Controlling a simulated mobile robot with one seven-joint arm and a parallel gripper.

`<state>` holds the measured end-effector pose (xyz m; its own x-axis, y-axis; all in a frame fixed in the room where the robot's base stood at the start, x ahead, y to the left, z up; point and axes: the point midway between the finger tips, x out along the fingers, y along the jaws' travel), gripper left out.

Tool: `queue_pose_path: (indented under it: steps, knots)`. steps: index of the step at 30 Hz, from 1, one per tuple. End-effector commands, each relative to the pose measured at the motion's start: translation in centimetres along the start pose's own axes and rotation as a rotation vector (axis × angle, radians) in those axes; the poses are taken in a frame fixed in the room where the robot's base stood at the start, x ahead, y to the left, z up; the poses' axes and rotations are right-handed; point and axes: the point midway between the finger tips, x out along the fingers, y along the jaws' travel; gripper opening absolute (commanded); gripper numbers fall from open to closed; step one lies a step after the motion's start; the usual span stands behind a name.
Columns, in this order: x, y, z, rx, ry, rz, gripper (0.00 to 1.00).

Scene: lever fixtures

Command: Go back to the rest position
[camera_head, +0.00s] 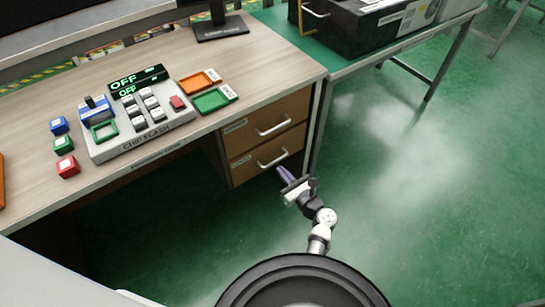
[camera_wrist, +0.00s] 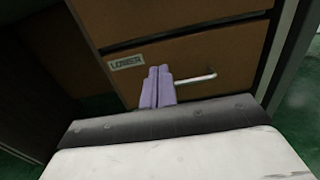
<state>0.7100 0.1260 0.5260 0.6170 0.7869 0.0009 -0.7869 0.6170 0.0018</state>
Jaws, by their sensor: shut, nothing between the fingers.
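My gripper (camera_head: 286,175) has purple fingers and hangs low in front of the desk's drawers in the head view. In the wrist view my gripper (camera_wrist: 158,72) has its two fingers together, with nothing between them. Behind the fingers is the lower drawer (camera_head: 254,164), closed, with a silver bar handle (camera_head: 272,160). In the wrist view the lower drawer (camera_wrist: 215,55) bears a label reading LOWER, and its handle (camera_wrist: 197,79) passes just right of the fingertips. I cannot tell whether the fingers touch the drawer front.
The upper drawer (camera_head: 265,126) is closed. On the desk (camera_head: 262,55) stand a button panel (camera_head: 140,115) with OFF displays, coloured cubes (camera_head: 64,145), and orange and green trays (camera_head: 212,101). A green side table (camera_head: 345,62) carries a black case. Open green floor (camera_head: 440,190) lies to the right.

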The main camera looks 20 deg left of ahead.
Motion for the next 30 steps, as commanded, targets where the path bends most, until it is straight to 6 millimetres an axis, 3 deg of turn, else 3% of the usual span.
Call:
queue_pose_path:
  steps: [3,7,16,19,23,26,30]
  knots:
    - [-1.9,0.0,0.1,0.003,0.001,-0.002,0.00]
    - [-2.9,0.0,0.0,0.001,0.001,-0.001,0.00]
    - [-3.1,-0.1,0.0,-0.005,0.002,0.000,0.00]
    - [-2.6,-0.4,0.9,-0.094,0.021,0.013,0.00]
    - [-0.7,-1.8,3.9,-0.441,0.100,0.056,0.00]
    - [0.9,-3.7,7.7,-0.850,0.197,0.095,0.00]
    - [1.9,-7.0,14.0,-1.443,0.365,0.122,0.00]
